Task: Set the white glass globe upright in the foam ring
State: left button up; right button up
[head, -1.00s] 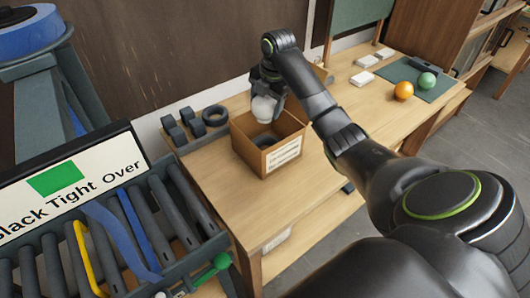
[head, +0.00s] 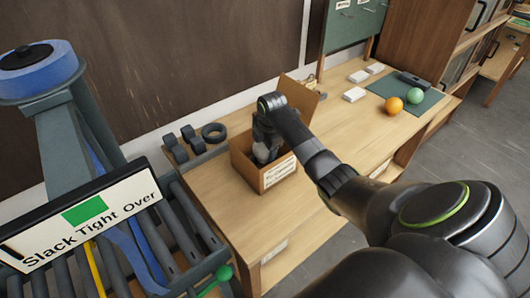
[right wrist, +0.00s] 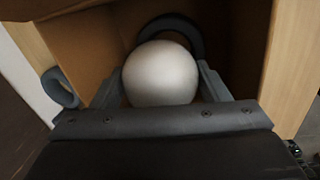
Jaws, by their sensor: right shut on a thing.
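The white glass globe (right wrist: 160,74) is between the two fingers of my right gripper (right wrist: 160,92) in the right wrist view. In the head view my right gripper (head: 264,148) is inside the cardboard box (head: 279,176), shut on the globe (head: 260,152), which is mostly hidden by the fingers and box wall. A dark foam ring (right wrist: 181,22) lies in the box and shows as an arc beyond the globe. I cannot tell whether the globe touches the ring. My left gripper is not in view.
Dark ring-shaped pieces (head: 214,132) stand on the wooden bench (head: 225,195) left of the box. An orange ball (head: 394,105) and a green ball (head: 416,96) rest on a green mat at right. A roller stand with a Slack/Tight/Over sign (head: 85,218) is at left.

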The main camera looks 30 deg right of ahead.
aim_at(265, 155)
notch_tip(265, 155, down, 4)
jog(key=shift+r, duration=0.25)
jog(key=shift+s+f, duration=0.1)
jog(key=shift+f, duration=0.15)
jog(key=shift+s+a+f, duration=0.1)
jog(key=shift+s+f, duration=0.1)
jog(key=shift+f, duration=0.05)
jog(key=o, duration=0.6)
jog(key=shift+f, duration=0.1)
jog(key=o, duration=0.4)
jog(key=shift+a+f, duration=0.1)
jog(key=shift+f, duration=0.05)
jog(key=shift+c, duration=0.2)
jog(key=shift+r, duration=0.75)
jog(key=r, duration=0.4)
jog(key=s+r, duration=0.1)
jog(key=r, duration=0.3)
jog(key=r+b, duration=0.1)
jog(key=r, duration=0.3)
jog(key=shift+s, duration=0.4)
